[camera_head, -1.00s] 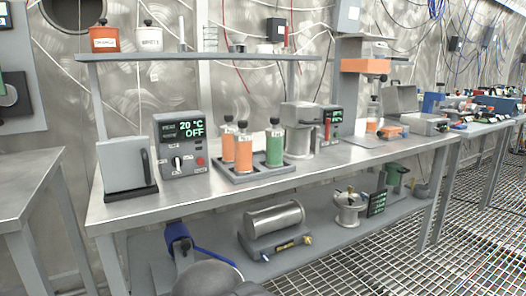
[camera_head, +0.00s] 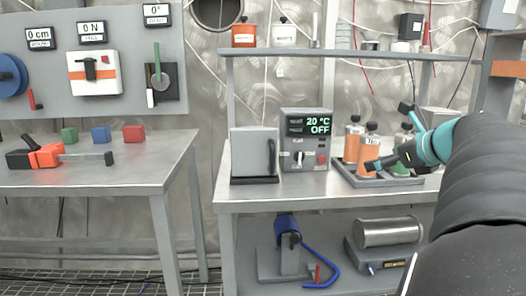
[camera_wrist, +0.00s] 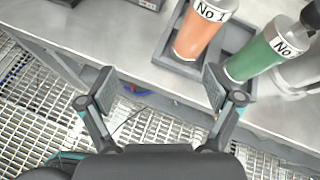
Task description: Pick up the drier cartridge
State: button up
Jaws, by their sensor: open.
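Orange cartridges stand in a dark tray (camera_head: 422,181) on the bench: a rear one (camera_head: 352,145) and a front one (camera_head: 367,148), both with black caps. A green cartridge (camera_head: 401,140) stands to their right, partly hidden by my gripper. I cannot tell which is the drier cartridge. In the wrist view an orange cartridge (camera_wrist: 199,36) reads "No 1"; the green cartridge (camera_wrist: 259,58) has a label partly cut off. My gripper (camera_wrist: 159,88) is open and empty, its fingers over the bench's front edge, short of the cartridges. It also shows in the head view (camera_head: 390,137).
A grey control box (camera_head: 306,140) reading "20 °C OFF" and a grey case (camera_head: 254,153) stand left of the tray. A shelf (camera_head: 330,52) with small jars runs above. A metal cylinder (camera_head: 388,232) lies below. Another table (camera_head: 130,165) holds coloured cubes at left.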

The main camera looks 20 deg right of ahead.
aim_at(375, 149)
jog(key=d+r+m+t, duration=0.1)
jog(key=d+r+m, duration=0.2)
jog(key=d, duration=0.2)
jog(key=shift+h, duration=0.4)
jog(key=x, duration=0.8)
jog(key=shift+s+a, duration=0.1)
jog(key=shift+x, duration=2.7)
jog(key=shift+r, duration=0.1)
jog(key=c, duration=1.5)
